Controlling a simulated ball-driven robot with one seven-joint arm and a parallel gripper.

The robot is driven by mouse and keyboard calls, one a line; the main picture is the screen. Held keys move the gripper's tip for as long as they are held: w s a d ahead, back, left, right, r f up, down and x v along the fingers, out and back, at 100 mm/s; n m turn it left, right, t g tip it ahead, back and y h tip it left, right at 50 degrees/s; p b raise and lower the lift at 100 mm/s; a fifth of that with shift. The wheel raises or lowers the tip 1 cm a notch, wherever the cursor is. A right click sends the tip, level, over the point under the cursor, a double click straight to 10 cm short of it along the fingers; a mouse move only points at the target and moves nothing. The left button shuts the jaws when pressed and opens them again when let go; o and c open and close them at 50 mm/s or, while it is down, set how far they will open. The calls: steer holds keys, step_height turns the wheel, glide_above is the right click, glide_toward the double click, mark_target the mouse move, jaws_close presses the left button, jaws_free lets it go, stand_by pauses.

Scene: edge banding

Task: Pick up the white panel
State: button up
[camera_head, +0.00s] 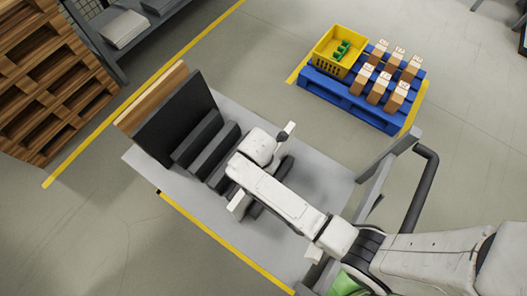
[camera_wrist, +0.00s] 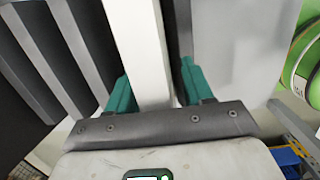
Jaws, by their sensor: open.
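The white panel (camera_wrist: 140,45) stands on edge between the two teal fingers of my gripper (camera_wrist: 158,88) in the wrist view. The left finger is close to or touching its left face; a narrow dark gap shows toward the right finger. In the head view, one end of the panel (camera_head: 238,206) shows below my wrist and the other end (camera_head: 288,131) above it; my wrist hides its middle. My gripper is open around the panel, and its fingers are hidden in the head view.
Dark upright slats (camera_head: 198,140) and a large black board (camera_head: 176,118) stand left of the panel on a grey platform (camera_head: 325,190). A wooden board (camera_head: 150,97) is behind them. A blue pallet (camera_head: 350,98) with a yellow crate (camera_head: 325,58) and cartons stands at upper right.

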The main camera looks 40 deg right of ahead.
steer(key=shift+c, duration=0.4)
jaws_close()
stand_by(0.9)
steer(key=shift+r, duration=0.15)
